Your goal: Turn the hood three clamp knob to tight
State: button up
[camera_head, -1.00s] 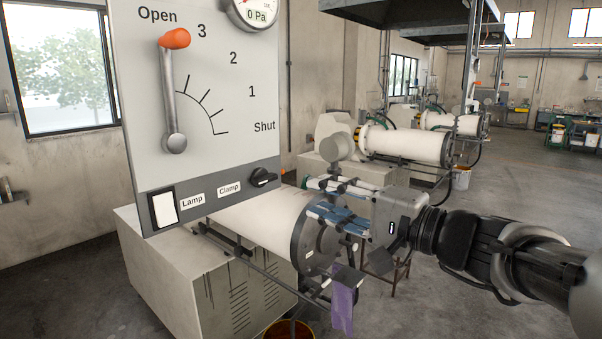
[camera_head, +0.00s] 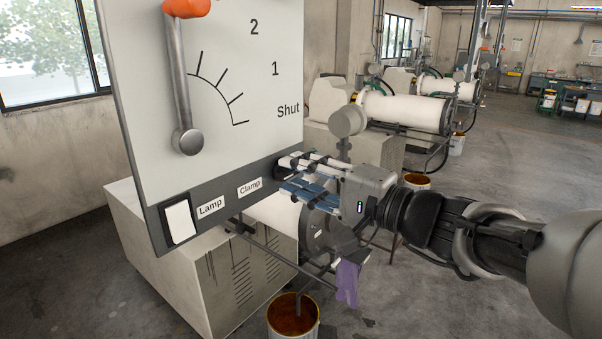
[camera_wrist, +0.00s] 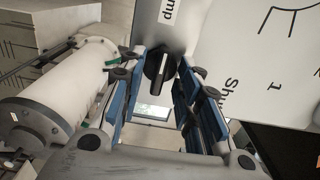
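The black clamp knob (camera_wrist: 158,70) sits on the dark lower strip of the hood panel (camera_head: 233,98), right of the "Clamp" label (camera_head: 250,187). In the wrist view it lies between the tips of my gripper's two blue-padded fingers, with a gap on each side. Its raised grip bar runs roughly up and down in that picture. I cannot read a tight or loose mark. My gripper (camera_head: 284,174) is open and at the panel's lower right corner. In the head view its fingers hide most of the knob.
The orange-tipped lever (camera_head: 183,90) and the white lamp switch (camera_head: 179,221) are on the same panel. Below are a white mill cylinder (camera_head: 272,218), a purple cloth (camera_head: 347,284) and a bucket (camera_head: 293,318). Open floor lies to the right.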

jog(key=shift+c, duration=0.5)
grip_shut()
jog(key=shift+m, duration=0.3)
jog(key=m, duration=0.7)
jog(key=shift+r+p, duration=0.1)
jog(key=shift+p, duration=0.25)
jog(key=m+p, duration=0.3)
jog(key=m, duration=0.3)
jog(key=shift+m+p, duration=1.5)
jog(key=shift+m, duration=0.6)
